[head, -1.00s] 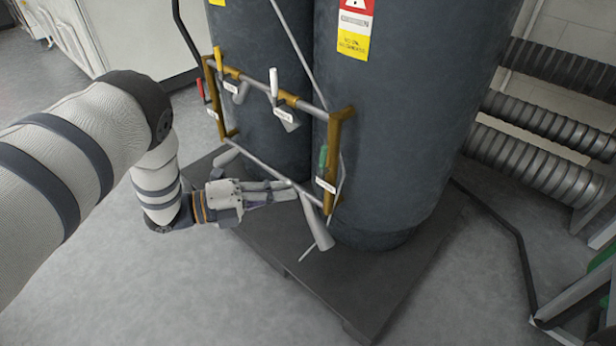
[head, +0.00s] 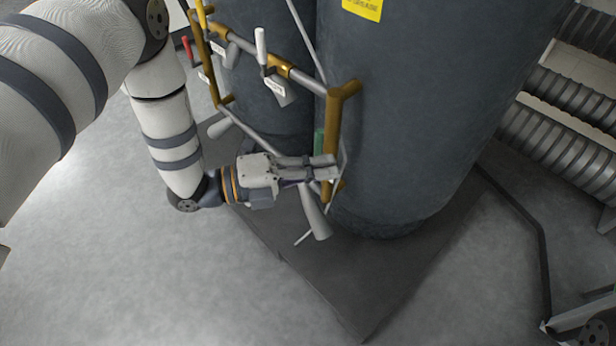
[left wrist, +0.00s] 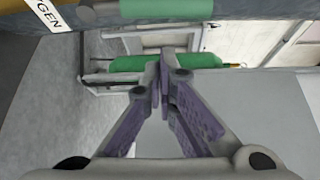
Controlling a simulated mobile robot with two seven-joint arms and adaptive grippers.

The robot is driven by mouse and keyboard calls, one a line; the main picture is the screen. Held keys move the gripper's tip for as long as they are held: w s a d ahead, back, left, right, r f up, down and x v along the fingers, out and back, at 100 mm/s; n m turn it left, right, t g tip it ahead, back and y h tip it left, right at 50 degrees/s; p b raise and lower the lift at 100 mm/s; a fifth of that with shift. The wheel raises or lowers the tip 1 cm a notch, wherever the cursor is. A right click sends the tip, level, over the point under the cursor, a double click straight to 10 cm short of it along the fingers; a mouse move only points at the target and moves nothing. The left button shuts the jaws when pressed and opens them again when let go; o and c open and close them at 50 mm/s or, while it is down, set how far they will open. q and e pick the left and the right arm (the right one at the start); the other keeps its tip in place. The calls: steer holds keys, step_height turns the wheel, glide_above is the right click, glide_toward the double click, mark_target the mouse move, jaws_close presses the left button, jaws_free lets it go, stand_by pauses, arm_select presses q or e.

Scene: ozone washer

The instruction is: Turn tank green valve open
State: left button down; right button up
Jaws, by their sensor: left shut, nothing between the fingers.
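The green valve handle (head: 319,142) is upright beside the brass post (head: 333,125) at the right end of the pipe frame. My left gripper (head: 331,167) reaches in from the left, its fingers shut and empty. Its fingertips overlap the lower part of the handle and post in the head view, hiding them partly. I cannot tell whether they touch. In the left wrist view a green handle (left wrist: 165,8) lies across the top edge, beside a white label (left wrist: 46,14) reading "GEN". The closed fingers (left wrist: 165,62) point up the picture below it. My right gripper is not in view.
Large dark tanks (head: 420,100) stand right behind the pipe frame. A white valve handle (head: 261,46) and a red one (head: 186,48) are farther left. A grey cone-shaped outlet (head: 315,214) hangs below the gripper. The floor (head: 150,280) in front is clear.

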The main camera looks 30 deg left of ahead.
arm_select(q)
steer(key=shift+w+a, duration=0.3)
steer(key=shift+a, duration=0.2)
steer(key=shift+w+a, duration=0.25)
steer(key=shift+a, duration=0.2)
steer(key=shift+w+a+r+p, duration=0.25)
steer(key=shift+w+a+p, duration=0.15)
steer(key=shift+a, duration=0.2)
steer(key=shift+d, duration=0.1)
